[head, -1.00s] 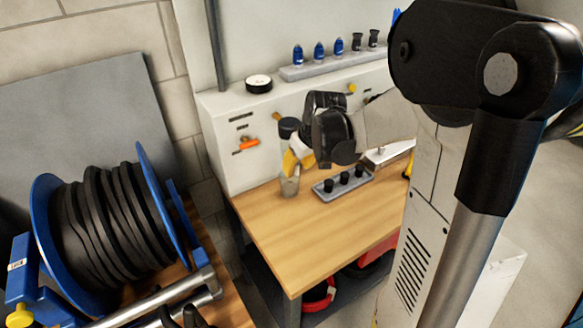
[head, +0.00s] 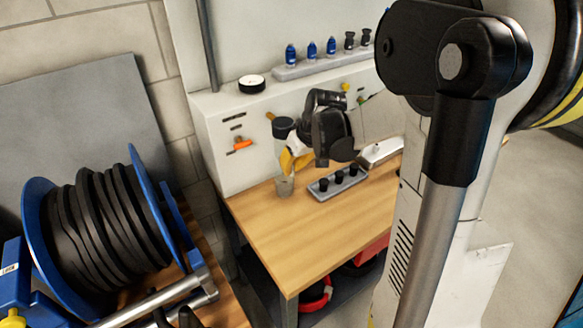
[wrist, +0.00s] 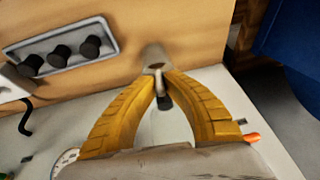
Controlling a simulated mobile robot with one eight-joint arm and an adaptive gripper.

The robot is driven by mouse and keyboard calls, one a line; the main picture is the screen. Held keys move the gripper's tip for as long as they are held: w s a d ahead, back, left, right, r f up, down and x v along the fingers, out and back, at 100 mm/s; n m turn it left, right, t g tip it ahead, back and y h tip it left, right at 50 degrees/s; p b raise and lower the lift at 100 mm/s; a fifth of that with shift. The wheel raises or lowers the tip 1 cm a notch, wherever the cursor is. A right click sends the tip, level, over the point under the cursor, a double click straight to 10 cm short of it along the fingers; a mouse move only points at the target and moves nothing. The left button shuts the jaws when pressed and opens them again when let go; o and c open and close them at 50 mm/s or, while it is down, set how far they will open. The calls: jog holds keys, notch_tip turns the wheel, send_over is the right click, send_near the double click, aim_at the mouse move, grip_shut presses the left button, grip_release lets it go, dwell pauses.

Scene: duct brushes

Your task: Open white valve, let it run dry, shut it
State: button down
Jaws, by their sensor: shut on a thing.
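My gripper (head: 287,163) is in front of the white cabinet at the back of the wooden bench. Its yellow fingers (wrist: 160,76) are closed together at their tips in the wrist view. They are shut on a small part, which I take to be the white valve's handle; the fingers hide most of it. A short dark fitting (wrist: 164,102) shows between the fingers, behind the tips. A grey cup (head: 285,187) stands on the bench just below the fingertips, and it also shows in the wrist view (wrist: 153,54). Whether liquid is flowing cannot be told.
A grey tray with several black plugs (head: 338,184) lies right of the cup. An orange handle (head: 242,145) is on the cabinet front, left of my gripper. A blue hose reel (head: 100,235) stands at the left. The bench's front part (head: 290,235) is clear.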

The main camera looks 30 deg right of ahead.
jog(key=shift+d+f+m+y+b, duration=0.1)
jog(key=shift+m+y+b, duration=0.25)
jog(key=shift+y, duration=0.75)
jog(key=shift+d+m+y+b, duration=0.15)
jog(key=shift+y+b, duration=0.3)
jog(key=shift+y, duration=0.65)
jog(key=shift+a, duration=0.15)
jog(key=c, duration=1.5)
grip_release()
jog(key=v, duration=1.2)
jog(key=shift+f, duration=0.1)
